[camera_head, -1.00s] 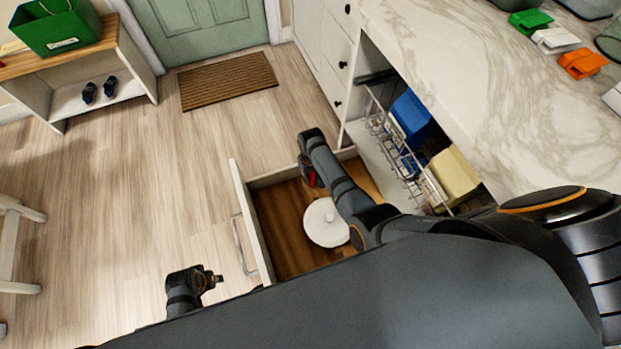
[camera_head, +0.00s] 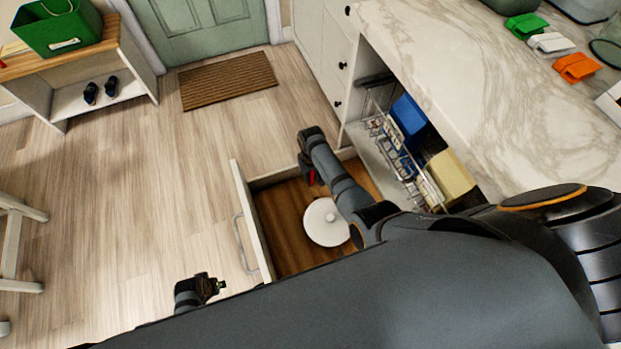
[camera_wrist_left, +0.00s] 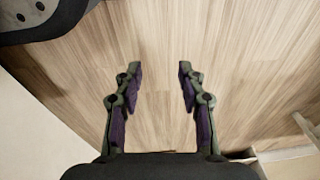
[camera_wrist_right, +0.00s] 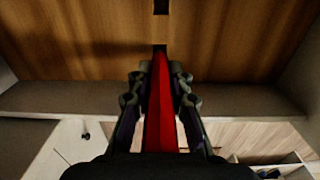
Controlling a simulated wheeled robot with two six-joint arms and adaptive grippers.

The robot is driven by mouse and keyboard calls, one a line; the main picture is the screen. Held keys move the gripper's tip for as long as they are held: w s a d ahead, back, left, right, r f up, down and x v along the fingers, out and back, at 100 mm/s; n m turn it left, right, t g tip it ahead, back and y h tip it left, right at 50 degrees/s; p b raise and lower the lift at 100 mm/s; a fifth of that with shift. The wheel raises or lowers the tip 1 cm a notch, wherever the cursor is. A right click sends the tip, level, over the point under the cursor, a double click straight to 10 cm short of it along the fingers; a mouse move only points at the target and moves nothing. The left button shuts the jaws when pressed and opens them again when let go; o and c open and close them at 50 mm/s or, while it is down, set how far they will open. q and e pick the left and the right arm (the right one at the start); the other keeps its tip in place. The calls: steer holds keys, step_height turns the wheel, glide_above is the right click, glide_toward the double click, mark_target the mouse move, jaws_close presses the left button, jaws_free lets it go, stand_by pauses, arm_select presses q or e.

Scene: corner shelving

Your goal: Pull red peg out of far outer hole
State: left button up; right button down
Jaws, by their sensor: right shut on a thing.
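My right gripper (camera_wrist_right: 157,82) is shut on the red peg (camera_wrist_right: 160,105), which runs lengthwise between its fingers. The peg's far end meets a dark hole (camera_wrist_right: 159,47) in the brown wooden surface (camera_wrist_right: 90,45); I cannot tell whether it is still inside. A second dark hole (camera_wrist_right: 161,7) shows beyond it, empty. In the head view, a bit of the red peg (camera_head: 308,177) shows below my right gripper, over the open drawer. My left gripper (camera_wrist_left: 159,70) is open and empty above the floor; it also shows small in the head view (camera_head: 218,286).
The open drawer has a pale front (camera_head: 250,222) with a handle. A white round lid (camera_head: 326,223) lies inside, close to my right arm. A wire rack (camera_head: 398,150) stands in the cabinet on the right, below the marble counter (camera_head: 470,80).

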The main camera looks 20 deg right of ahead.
arm_select(q)
steer(key=shift+s+a+f+p, duration=0.25)
steer(key=shift+s+f+p, duration=0.1)
steer(key=shift+s+f, duration=0.35)
steer(key=shift+s+a+f+p, duration=0.3)
steer(key=shift+s+f, duration=0.15)
steer(key=shift+f, duration=0.3)
